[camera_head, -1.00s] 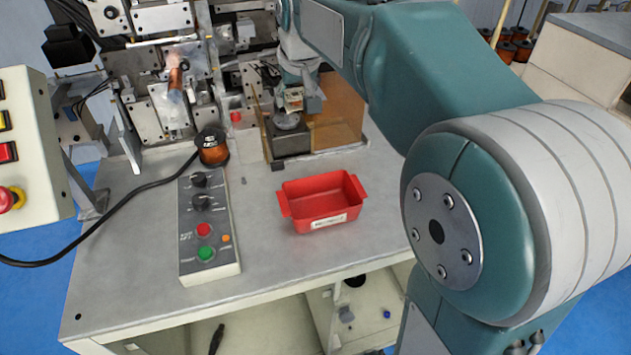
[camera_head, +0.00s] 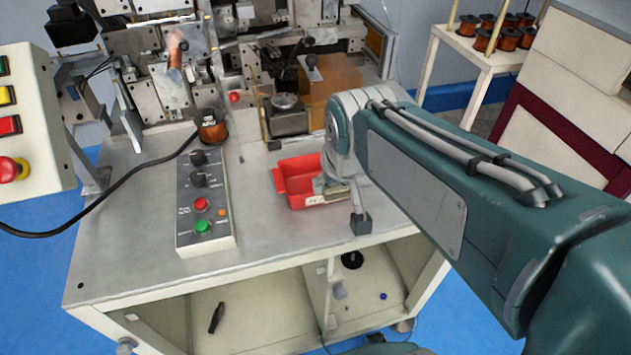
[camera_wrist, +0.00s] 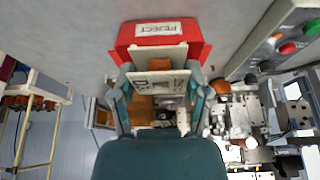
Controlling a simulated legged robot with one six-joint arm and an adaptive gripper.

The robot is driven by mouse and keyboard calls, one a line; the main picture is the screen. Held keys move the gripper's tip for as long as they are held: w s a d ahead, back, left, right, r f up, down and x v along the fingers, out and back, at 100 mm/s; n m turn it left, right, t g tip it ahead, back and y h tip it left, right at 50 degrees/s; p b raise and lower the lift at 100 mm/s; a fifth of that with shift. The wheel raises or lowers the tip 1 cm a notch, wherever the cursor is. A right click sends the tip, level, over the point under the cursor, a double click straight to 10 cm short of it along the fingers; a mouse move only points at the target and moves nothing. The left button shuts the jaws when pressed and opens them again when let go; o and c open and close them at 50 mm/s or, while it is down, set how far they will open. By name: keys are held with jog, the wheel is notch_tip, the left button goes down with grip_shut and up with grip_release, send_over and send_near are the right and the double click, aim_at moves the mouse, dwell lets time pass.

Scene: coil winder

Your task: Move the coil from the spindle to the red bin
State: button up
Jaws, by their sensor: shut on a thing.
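The red bin (camera_head: 295,178) stands on the grey bench. My gripper (camera_head: 345,198) is at its right side, partly in front of it, and hides that end. In the wrist view the bin (camera_wrist: 125,42) with its REJECT label lies just beyond the fingertips of my gripper (camera_wrist: 160,72).
A control box (camera_head: 205,205) with buttons lies left of the bin. A copper spool (camera_head: 212,130) stands behind it, near a black cable (camera_head: 110,190). The winder (camera_head: 165,75) fills the back. Bare bench top (camera_head: 130,250) is free at front left.

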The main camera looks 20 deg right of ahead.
jog(key=w+f, duration=0.3)
jog(key=w, duration=0.1)
jog(key=w+f, duration=0.2)
jog(key=w, duration=0.2)
jog(key=w+f, duration=0.3)
jog(key=w, duration=0.1)
jog(key=shift+d+f, duration=0.2)
jog(key=shift+f, duration=0.1)
jog(key=shift+w+f, duration=0.15)
jog(key=shift+f, duration=0.15)
jog(key=shift+w+f, duration=0.1)
jog(key=shift+f, duration=1.4)
jog(key=shift+f, duration=0.15)
jog(key=o, duration=0.8)
